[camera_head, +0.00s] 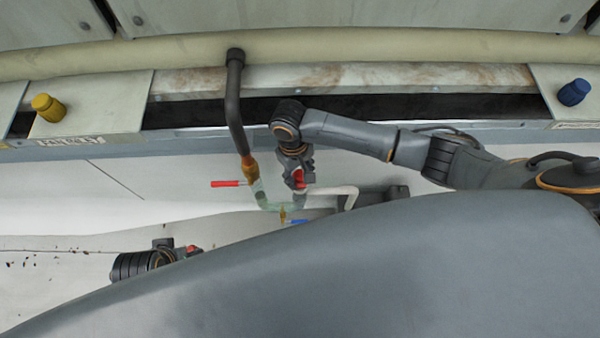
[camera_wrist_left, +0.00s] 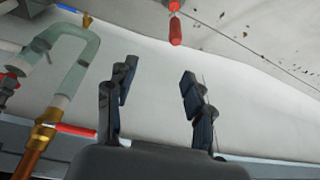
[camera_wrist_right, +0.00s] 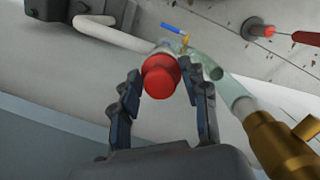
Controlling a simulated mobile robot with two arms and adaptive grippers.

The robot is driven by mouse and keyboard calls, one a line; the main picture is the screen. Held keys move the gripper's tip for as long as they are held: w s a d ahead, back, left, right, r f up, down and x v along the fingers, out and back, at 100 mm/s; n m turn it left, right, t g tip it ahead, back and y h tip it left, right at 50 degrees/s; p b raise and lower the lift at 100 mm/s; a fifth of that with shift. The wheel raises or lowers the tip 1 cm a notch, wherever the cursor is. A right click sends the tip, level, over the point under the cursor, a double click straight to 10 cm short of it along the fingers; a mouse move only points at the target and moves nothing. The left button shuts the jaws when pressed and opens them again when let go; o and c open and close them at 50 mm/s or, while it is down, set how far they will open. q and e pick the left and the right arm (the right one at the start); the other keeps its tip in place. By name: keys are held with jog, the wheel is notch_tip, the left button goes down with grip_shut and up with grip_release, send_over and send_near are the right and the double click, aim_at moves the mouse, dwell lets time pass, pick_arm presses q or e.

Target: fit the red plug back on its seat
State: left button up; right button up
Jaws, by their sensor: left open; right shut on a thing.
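The red plug (camera_wrist_right: 161,77) is between the fingers of my right gripper (camera_wrist_right: 160,72), which is shut on it. In the head view the plug (camera_head: 299,178) is at the top of the short upright end of the pale green U-shaped pipe (camera_head: 268,203). The pipe end is right behind the plug in the right wrist view; the plug hides its mouth, so I cannot tell whether they touch. My left gripper (camera_wrist_left: 158,76) is open and empty, over pale floor, apart from the pipe.
A copper fitting (camera_wrist_left: 40,135) and red lever (camera_head: 227,183) adjoin the pipe; a blue lever (camera_wrist_right: 173,28) is beside its other end. A red-handled object (camera_wrist_left: 175,30) is near the wall. Yellow (camera_head: 48,107) and blue (camera_head: 573,92) caps stand at the back.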

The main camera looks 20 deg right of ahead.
pick_arm(q)
jog(key=shift+f, duration=0.1)
dwell(0.5)
jog(key=shift+f, duration=0.45)
jog(key=shift+w+d+f+p, duration=0.1)
jog(key=shift+w+f+p, duration=0.15)
jog(key=shift+w+p, duration=0.05)
jog(key=shift+s+f, duration=0.2)
jog(key=shift+f, duration=0.55)
jog(key=shift+s+f, duration=0.1)
jog(key=shift+f, duration=0.3)
jog(key=shift+p, duration=0.3)
